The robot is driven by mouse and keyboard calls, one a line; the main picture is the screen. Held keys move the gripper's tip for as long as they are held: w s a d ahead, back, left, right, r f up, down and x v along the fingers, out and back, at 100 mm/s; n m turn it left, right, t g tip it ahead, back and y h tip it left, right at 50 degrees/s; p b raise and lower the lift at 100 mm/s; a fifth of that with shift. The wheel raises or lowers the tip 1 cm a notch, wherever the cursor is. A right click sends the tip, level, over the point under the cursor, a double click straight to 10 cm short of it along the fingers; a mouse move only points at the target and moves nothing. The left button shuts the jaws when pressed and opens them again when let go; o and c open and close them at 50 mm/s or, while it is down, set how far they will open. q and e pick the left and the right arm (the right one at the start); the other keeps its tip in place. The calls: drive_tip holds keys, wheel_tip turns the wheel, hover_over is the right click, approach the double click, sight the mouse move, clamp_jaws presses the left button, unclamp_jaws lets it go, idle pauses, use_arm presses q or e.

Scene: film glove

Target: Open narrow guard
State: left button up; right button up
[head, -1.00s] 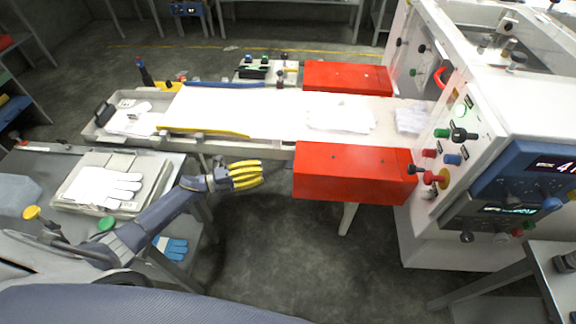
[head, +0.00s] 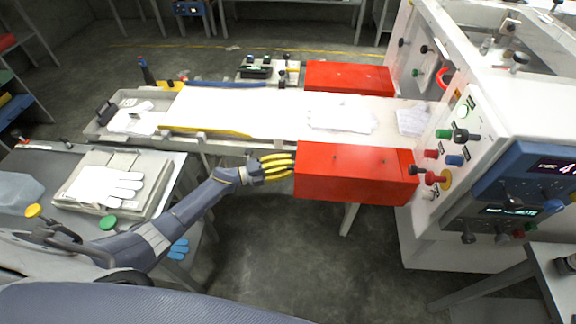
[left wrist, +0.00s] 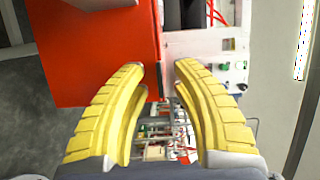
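Two red box-like covers sit over the white machine bed: a near one (head: 355,172) and a far one (head: 348,77). I cannot tell for sure which is the narrow guard. My left gripper (head: 292,165) has yellow ribbed fingers and is at the left end of the near red cover. In the left wrist view, the fingers (left wrist: 162,75) are apart with nothing between them. The red cover (left wrist: 95,50) fills the upper left there, behind the left finger. Whether the fingers touch it, I cannot tell. My right gripper is out of view.
The white machine with its control panel (head: 462,150) stands to the right. White glove shapes lie on the bed. A grey side table (head: 165,200) with a white glove (head: 105,185) is at the left. The floor (head: 290,250) in front of the near cover is clear.

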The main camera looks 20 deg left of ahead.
use_arm(q)
drive_tip(key=shift+c, duration=0.2)
clamp_jaws()
drive_tip(key=shift+a+r, duration=0.1)
drive_tip(key=shift+r, duration=0.05)
idle(0.3)
